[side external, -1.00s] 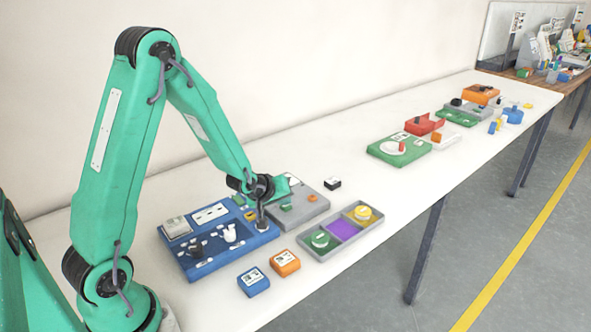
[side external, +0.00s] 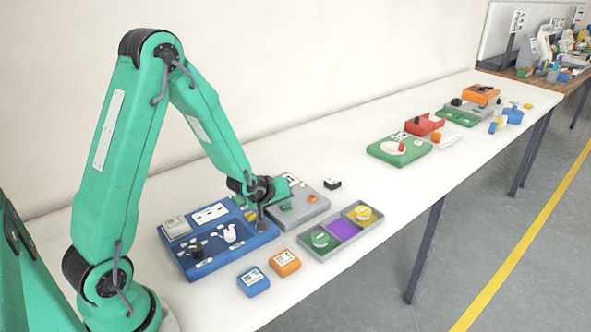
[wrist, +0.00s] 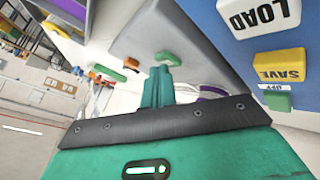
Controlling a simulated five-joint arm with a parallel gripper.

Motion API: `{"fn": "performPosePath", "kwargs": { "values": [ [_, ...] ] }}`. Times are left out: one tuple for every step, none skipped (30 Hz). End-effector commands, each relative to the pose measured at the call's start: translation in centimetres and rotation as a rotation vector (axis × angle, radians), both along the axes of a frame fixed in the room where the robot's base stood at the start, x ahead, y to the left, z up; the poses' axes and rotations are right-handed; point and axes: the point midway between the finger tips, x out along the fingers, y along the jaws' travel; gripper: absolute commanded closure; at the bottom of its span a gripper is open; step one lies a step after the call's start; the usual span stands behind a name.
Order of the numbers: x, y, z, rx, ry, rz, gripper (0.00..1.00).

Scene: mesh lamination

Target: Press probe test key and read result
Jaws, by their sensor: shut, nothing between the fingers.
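My gripper (side external: 261,226) is shut and empty, low over the right edge of the blue panel (side external: 185,262), beside the grey unit (side external: 312,208). In the wrist view my green fingers (wrist: 158,88) are together, pointing toward a green key (wrist: 165,57) on the grey unit; I cannot tell if they touch it. The blue panel carries a white LOAD key (wrist: 258,14), a yellow SAVE key (wrist: 280,64) and a small green key (wrist: 277,102) with an OFF label. The grey unit also has an orange key (side external: 312,198). No test result is readable.
A grey tray (side external: 325,258) with green, purple and yellow compartments lies in front of the grey unit. A blue block (side external: 253,282) and an orange block (side external: 285,262) sit near the front edge. A small black-and-white block (side external: 332,183) stands behind. The table beyond is clear up to a green unit (side external: 390,153).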

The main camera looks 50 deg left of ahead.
Motion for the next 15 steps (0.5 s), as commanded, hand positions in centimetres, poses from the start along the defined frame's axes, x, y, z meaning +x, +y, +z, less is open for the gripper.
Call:
{"fn": "performPosePath", "kwargs": {
  "values": [
    [-0.1, 0.0, 0.0, -0.001, 0.003, 0.0, 1.0],
    [-0.1, 0.0, 0.0, -0.001, 0.003, 0.0, 1.0],
    [-0.1, 0.0, 0.1, -0.001, 0.003, 0.0, 1.0],
    [-0.1, 0.0, 0.2, -0.001, 0.002, 0.0, 1.0],
    [-0.1, 0.0, 0.3, -0.001, 0.003, 0.0, 1.0],
    [-0.1, 0.0, 0.4, -0.001, 0.003, 0.0, 1.0],
    [-0.1, 0.0, 0.5, -0.001, 0.003, 0.0, 1.0],
    [-0.1, 0.0, 0.6, -0.001, 0.003, 0.0, 1.0],
    [-0.1, 0.0, 0.8, -0.001, 0.003, 0.0, 1.0],
    [-0.1, 0.0, 1.0, 0.0, 0.001, 0.0, 1.0],
    [-0.1, 0.0, 1.1, 0.0, 0.001, 0.0, 1.0],
    [-0.1, 0.0, 1.3, 0.0, 0.001, 0.0, 1.0],
    [-0.1, 0.0, 1.4, 0.0, 0.001, 0.0, 1.0],
    [-0.1, 0.0, 1.5, 0.0, 0.001, 0.0, 1.0],
    [-0.1, 0.0, 1.5, -0.001, 0.002, 0.0, 1.0]
  ]
}}
